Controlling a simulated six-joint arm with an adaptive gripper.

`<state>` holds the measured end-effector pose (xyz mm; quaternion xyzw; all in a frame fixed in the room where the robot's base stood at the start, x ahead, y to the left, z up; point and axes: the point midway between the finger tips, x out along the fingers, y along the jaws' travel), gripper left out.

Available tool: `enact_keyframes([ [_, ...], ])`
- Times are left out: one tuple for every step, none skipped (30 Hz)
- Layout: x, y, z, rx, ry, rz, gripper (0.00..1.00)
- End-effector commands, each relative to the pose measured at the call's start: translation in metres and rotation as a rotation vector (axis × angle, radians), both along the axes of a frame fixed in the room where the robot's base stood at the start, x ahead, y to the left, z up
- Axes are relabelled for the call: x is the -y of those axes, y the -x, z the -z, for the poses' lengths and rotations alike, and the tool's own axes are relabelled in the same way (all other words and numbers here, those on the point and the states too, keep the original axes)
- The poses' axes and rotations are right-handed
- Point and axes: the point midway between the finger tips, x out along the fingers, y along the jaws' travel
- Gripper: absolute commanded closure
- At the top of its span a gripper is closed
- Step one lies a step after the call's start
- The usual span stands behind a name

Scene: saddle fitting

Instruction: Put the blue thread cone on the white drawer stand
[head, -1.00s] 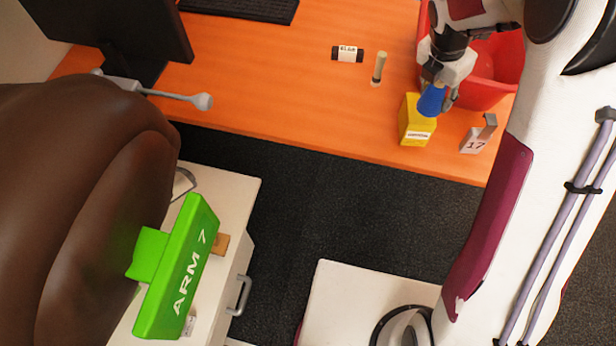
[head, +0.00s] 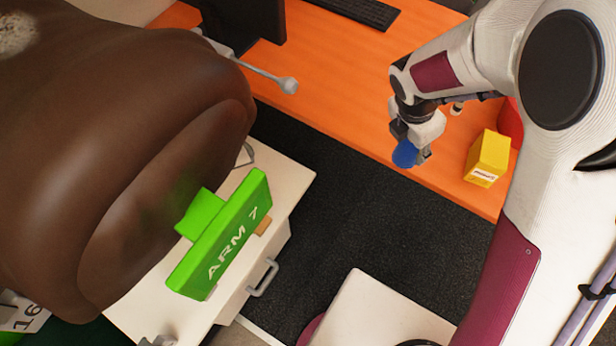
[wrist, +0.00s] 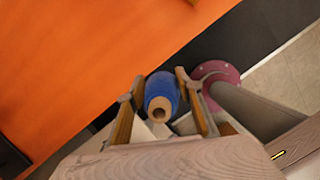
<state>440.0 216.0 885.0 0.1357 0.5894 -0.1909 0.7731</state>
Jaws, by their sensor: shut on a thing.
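The blue thread cone (head: 405,154) is held in my gripper (head: 411,147), above the dark floor near the front edge of the orange table. In the wrist view the blue cone (wrist: 162,92) sits between the two fingers of my gripper (wrist: 160,95), with its pale core end towards the camera. The white drawer stand (head: 290,188) is at the lower left in the head view, apart from my gripper. The brown saddle and a green block marked ARM 7 (head: 225,240) hide part of its top.
The orange table (head: 340,85) carries a yellow box (head: 487,158), a keyboard (head: 365,10) and a partly hidden red bin (head: 511,120). The large brown saddle (head: 130,130) overhangs the stand. Dark floor (head: 340,190) lies open between table and stand.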

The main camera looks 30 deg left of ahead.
Motion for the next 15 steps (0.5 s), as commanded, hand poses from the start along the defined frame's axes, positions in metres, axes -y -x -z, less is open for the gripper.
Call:
enact_keyframes([
  [-0.009,0.010,0.002,-0.001,0.001,-0.014,0.88],
  [-0.013,0.014,0.003,0.000,0.000,-0.020,0.88],
  [-0.019,0.021,0.004,0.000,-0.001,-0.027,0.88],
  [-0.023,0.026,0.005,0.001,-0.001,-0.033,0.88],
  [-0.027,0.031,0.007,0.001,0.000,-0.039,0.88],
  [-0.032,0.037,0.008,0.001,-0.002,-0.045,0.88],
  [-0.036,0.042,0.009,0.001,-0.002,-0.051,0.88],
  [-0.040,0.047,0.010,0.002,-0.003,-0.057,0.88],
  [-0.045,0.054,0.012,0.003,-0.003,-0.064,0.88],
  [-0.048,0.059,0.013,0.003,-0.004,-0.070,0.88],
  [-0.052,0.064,0.014,0.003,-0.004,-0.076,0.88],
  [-0.057,0.071,0.015,0.003,-0.005,-0.085,0.88],
  [-0.060,0.076,0.016,0.003,-0.005,-0.091,0.88],
  [-0.063,0.082,0.018,0.003,-0.005,-0.098,0.88],
  [-0.068,0.088,0.020,0.004,-0.006,-0.109,0.88],
])
